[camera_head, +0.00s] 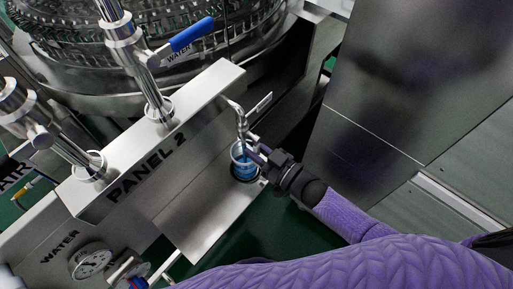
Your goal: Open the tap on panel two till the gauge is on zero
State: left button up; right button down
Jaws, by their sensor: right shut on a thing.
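Panel two (205,95) is a slanted metal panel lettered "PANEL 2". A small silver tap (239,117) with a flat lever handle (261,103) hangs at its right end. A clear cup (245,168) with blue in it is below the tap's spout. My right gripper (258,155) reaches in from the lower right and is shut on the cup at its right side; its fingertips partly hide the cup. A round white gauge (91,263) is at lower left; its reading is too small to tell. My left gripper is not in view.
A blue-handled valve (191,35) labelled "WATER" stands above the panel, beside the round steel washer (100,60). Upright steel pipes (150,85) rise from the panel. A small valve (128,270) sits right of the gauge. Large metal cabinets (385,90) fill the right.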

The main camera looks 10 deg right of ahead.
jog(key=c, duration=0.5)
grip_release()
jog(key=p+v, duration=0.1)
jog(key=v, duration=0.9)
